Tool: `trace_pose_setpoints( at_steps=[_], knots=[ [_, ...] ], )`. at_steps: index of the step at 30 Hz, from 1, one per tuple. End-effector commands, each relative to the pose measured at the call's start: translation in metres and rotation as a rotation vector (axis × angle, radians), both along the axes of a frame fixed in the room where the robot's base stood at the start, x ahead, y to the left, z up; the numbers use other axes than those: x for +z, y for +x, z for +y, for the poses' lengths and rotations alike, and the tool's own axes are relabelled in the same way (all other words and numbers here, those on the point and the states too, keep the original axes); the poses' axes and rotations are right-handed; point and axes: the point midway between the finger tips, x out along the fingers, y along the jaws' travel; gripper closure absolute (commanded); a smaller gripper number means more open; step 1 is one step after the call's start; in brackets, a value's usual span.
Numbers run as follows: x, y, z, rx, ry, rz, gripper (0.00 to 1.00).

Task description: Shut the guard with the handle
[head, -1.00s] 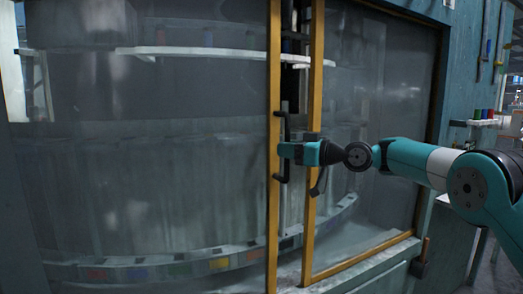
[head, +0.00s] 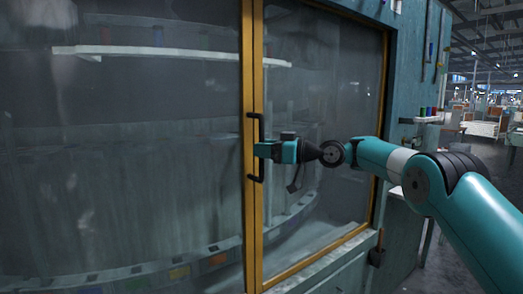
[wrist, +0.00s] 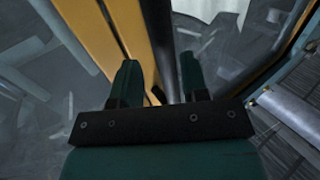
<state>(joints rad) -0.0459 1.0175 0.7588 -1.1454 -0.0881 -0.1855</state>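The guard is a sliding glass panel (head: 130,200) with a yellow frame edge (head: 248,215). It fills the left of the head view, and its yellow edge meets the neighbouring yellow frame with no visible gap. The black upright handle (head: 255,174) is on that edge. My gripper (head: 262,150) is at the middle of the handle, coming from the right. In the wrist view, my gripper's two fingers (wrist: 160,82) stand apart with the dark handle bar (wrist: 161,35) between them. The bar is close to the right finger, with space at the left one, so the fingers do not look clamped.
A fixed glass pane (head: 330,120) is right of the frame edges. A shelf (head: 170,52) shows behind the glass. A blue-green wall (head: 408,75) with hanging tools and a small rack (head: 425,118) stands at the right. Open floor lies beyond at far right.

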Motion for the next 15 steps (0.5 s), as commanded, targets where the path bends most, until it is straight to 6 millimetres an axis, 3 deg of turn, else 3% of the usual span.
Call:
trace_pose_setpoints(
  at_steps=[8,11,15],
  knots=[
    [-0.002,-0.002,0.002,0.008,-0.001,0.003,0.59],
    [-0.003,-0.005,-0.006,0.008,-0.001,0.003,0.59],
    [-0.005,-0.015,-0.032,0.005,-0.001,0.003,0.59]
  ],
)
